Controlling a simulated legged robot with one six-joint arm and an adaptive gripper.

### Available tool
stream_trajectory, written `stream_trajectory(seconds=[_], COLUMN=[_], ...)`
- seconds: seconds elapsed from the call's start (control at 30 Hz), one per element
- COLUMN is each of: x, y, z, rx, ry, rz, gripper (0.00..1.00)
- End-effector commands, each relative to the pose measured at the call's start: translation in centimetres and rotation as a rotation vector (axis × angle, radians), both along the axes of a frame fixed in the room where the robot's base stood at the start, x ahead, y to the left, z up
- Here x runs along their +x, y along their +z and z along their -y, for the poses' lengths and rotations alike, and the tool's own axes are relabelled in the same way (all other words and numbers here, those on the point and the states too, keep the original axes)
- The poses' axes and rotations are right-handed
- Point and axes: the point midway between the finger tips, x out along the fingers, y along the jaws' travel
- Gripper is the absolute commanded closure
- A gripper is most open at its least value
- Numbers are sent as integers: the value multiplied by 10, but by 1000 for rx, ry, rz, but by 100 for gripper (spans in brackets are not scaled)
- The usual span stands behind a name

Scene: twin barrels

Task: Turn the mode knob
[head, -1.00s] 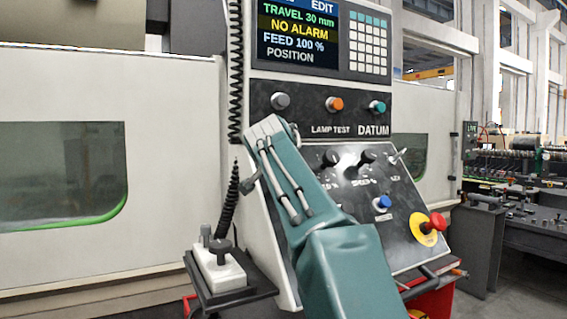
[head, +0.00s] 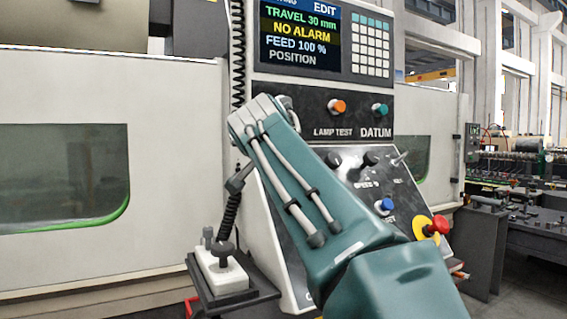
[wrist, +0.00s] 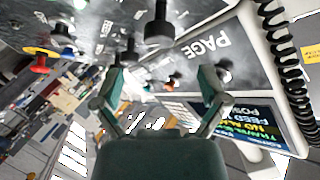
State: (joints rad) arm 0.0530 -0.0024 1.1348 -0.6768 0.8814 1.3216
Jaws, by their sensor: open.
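In the wrist view my gripper (wrist: 161,72) is open, with its two fingers wide apart and nothing between them. A large black knob (wrist: 158,32) on the sloped control panel stands just beyond the fingertips, roughly between them. A second black knob (wrist: 130,56) stands farther off, nearer the left finger. I cannot read a mode label on either. In the head view my arm covers the left part of the sloped panel, and the fingers are mostly hidden behind it.
Close by are a blue button (head: 384,206), a red emergency stop (head: 437,225) on yellow, and orange (head: 337,106) and teal (head: 379,110) buttons. A screen (head: 299,36) is above. A coiled cord (head: 238,60) and a handheld unit (head: 220,270) on a shelf are left.

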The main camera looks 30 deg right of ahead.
Motion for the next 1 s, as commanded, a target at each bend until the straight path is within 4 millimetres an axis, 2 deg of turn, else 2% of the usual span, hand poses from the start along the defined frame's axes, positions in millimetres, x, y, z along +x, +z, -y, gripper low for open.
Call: stream_trajectory(seconds=[0.1, 0.23, 0.77, 0.87, 0.97, 1.0], x=[-14, -22, -23, -30, -43, -51], y=[5, 7, 6, -6, -37, -53], z=[-10, -15, -16, -19, -27, -31], rx=[-1, 0, -1, -17, -51, -68], ry=[2, 0, 2, 27, 90, 124], rz=[-1, -2, -7, -53, -160, -213], gripper=[7, 7, 7, 7, 7, 7])
